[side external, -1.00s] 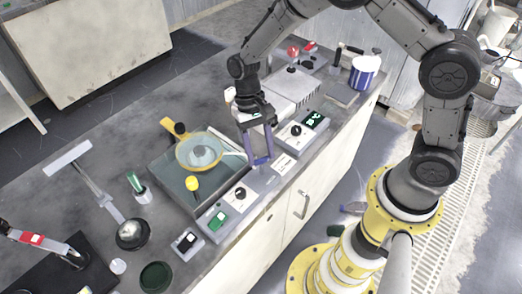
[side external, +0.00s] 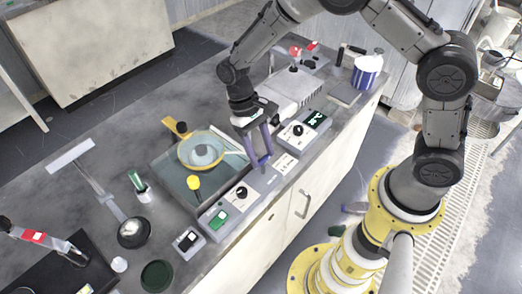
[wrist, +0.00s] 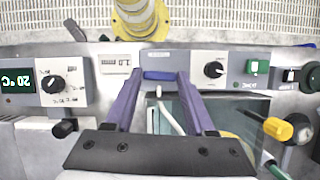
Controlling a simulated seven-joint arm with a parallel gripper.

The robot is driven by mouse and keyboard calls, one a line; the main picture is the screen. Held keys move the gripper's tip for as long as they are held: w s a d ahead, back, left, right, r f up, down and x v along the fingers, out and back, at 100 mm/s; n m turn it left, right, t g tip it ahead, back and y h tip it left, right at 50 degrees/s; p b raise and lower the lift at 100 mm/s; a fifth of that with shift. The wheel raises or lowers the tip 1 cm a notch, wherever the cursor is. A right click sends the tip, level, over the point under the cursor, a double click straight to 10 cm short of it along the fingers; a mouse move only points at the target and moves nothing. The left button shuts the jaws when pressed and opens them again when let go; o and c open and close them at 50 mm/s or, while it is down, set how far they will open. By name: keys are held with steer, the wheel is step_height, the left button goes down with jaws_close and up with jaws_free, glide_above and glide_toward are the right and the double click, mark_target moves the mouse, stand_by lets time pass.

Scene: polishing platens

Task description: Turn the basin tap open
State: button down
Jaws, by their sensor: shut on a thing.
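The tap seems to be a slim white spout (side external: 232,152) reaching over the square basin (side external: 172,188), with a blue bar-like handle (wrist: 160,75) at its near end. How the spout and handle join is unclear. My gripper (side external: 258,162) points down at the front of the counter, its purple fingers on either side of the blue handle. In the wrist view my gripper (wrist: 159,75) has one fingertip at each end of the handle, shut on it. The white spout also shows between the fingers in the wrist view (wrist: 172,120).
A yellow-rimmed round dish (side external: 186,160) sits over the basin, with a yellow knob (side external: 193,182) nearby. A control panel with a black dial (side external: 241,192) and green switch (side external: 219,218) lies left of my gripper. Another dial (side external: 297,130) and display (side external: 317,118) stand right.

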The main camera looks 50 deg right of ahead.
steer(key=shift+c, duration=1.2)
jaws_free()
steer(key=v, duration=1.4)
steer(key=shift+s, duration=0.1)
